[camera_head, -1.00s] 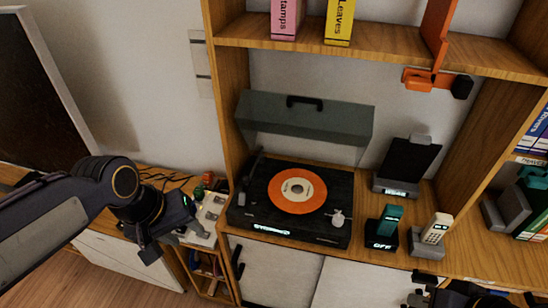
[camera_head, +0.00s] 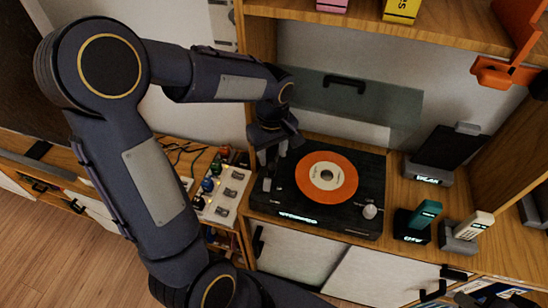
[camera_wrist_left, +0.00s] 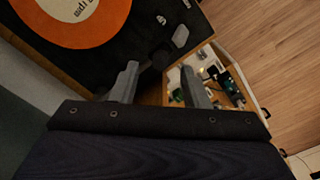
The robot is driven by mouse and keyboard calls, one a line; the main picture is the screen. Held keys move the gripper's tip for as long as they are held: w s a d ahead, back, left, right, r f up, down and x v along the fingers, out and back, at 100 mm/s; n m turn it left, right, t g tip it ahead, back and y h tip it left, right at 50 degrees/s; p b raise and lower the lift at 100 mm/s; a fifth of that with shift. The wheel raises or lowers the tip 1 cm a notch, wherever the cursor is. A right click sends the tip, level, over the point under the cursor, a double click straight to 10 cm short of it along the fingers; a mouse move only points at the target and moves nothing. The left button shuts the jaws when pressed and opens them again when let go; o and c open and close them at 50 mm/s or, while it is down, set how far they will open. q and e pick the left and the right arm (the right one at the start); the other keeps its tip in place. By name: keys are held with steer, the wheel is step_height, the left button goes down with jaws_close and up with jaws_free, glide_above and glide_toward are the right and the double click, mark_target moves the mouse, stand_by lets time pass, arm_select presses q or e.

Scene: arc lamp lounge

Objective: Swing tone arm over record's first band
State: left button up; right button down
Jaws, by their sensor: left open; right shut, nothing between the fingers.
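The turntable (camera_head: 340,222) stands on the wooden shelf with an orange record (camera_head: 326,176) on its platter; the record also shows in the left wrist view (camera_wrist_left: 85,32). My left gripper (camera_head: 268,168) is open, fingers down, above the turntable's left side, where the tone arm lies. It hides most of the tone arm in the head view. In the left wrist view a grey piece (camera_wrist_left: 181,36), apparently the tone arm's head, lies beyond the fingertips, off the record. The open fingers (camera_wrist_left: 156,80) hold nothing. My right gripper (camera_head: 443,285) is at the lower right, shut and empty, partly cut off.
The raised grey lid (camera_head: 345,100) stands behind the record. A switch panel (camera_head: 222,190) is left of the turntable. An orange bracket (camera_head: 505,72) hangs above right.

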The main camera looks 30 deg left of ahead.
mark_target(272, 163)
arm_select(q)
steer(key=shift+f, duration=1.75)
steer(key=shift+c, duration=0.2)
jaws_close()
